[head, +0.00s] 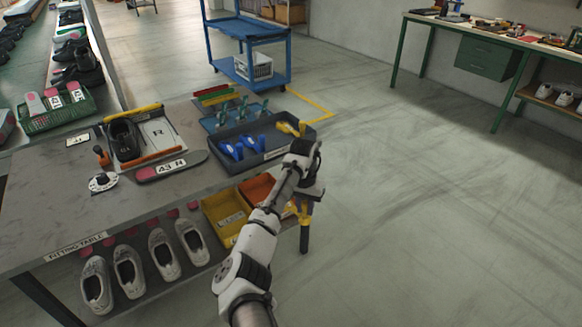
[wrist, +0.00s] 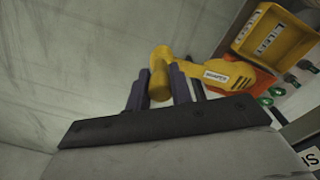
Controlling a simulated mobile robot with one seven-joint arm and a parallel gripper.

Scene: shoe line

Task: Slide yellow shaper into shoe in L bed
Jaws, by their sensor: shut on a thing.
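My gripper (head: 306,185) is off the right end of the fitting table, beyond the dark tray. In the wrist view my gripper (wrist: 158,84) is shut on a yellow shaper (wrist: 225,75), its thick end between the fingers and its labelled part pointing right. Part of the yellow shaper (head: 304,213) shows below the gripper in the head view. A dark shoe (head: 122,139) sits in the left bed of the fitting board (head: 171,153). The right bed is marked R and looks empty. The left bed's own mark is hidden.
The dark tray (head: 217,158) holds blue shapers (head: 240,146) and another yellow shaper (head: 287,128). Yellow (head: 213,222) and orange bins stand below. Floor to the right is clear.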

